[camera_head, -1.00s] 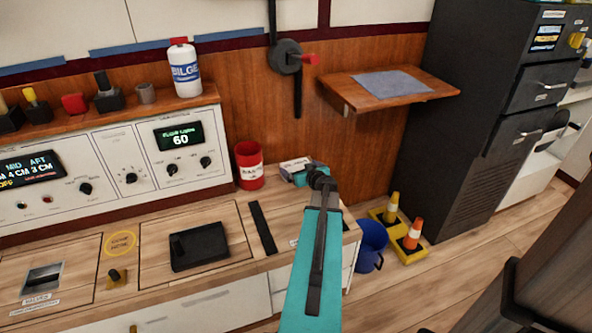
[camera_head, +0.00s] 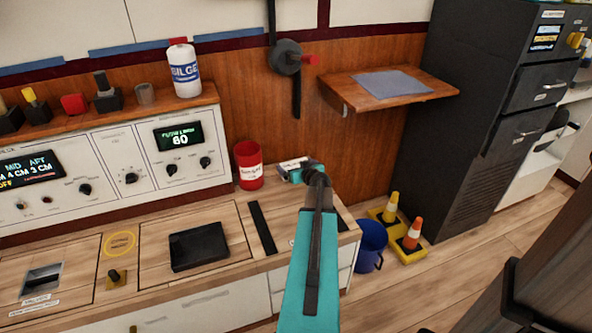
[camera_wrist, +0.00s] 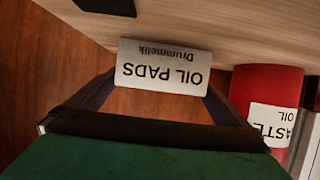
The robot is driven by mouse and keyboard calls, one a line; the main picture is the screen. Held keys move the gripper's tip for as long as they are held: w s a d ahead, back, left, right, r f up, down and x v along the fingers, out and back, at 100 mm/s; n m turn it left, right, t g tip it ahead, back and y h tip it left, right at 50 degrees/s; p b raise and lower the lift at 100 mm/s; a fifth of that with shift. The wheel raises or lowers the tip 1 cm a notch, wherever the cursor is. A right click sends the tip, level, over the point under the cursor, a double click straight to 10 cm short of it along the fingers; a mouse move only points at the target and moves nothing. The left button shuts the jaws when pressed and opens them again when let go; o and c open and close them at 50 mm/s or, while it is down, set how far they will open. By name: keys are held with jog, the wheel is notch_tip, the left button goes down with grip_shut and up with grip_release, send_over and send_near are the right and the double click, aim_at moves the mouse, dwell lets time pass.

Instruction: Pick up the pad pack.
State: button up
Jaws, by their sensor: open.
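The pad pack (camera_wrist: 165,66) is a white block whose upside-down label reads "OIL PADS". In the wrist view it lies between the tips of the two dark fingers of my gripper (camera_wrist: 160,84), which are spread apart on either side of it. I cannot tell whether either finger touches it. In the head view the pack (camera_head: 287,162) shows as a small pale piece at the back of the wooden counter, and my gripper (camera_head: 301,172) and wrist hide most of it.
A red waste-oil can (camera_head: 248,166) stands close beside the pack, also seen in the wrist view (camera_wrist: 268,95). The wooden wall is right behind. A black strip (camera_head: 262,228) and a black case (camera_head: 198,247) lie on the counter. A blue bucket (camera_head: 371,246) stands on the floor.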

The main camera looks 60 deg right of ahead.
jog(key=shift+w+d+f, duration=0.15)
jog(key=shift+w+d, duration=0.05)
jog(key=shift+w, duration=0.05)
dwell(0.4)
jog(key=c, duration=0.8)
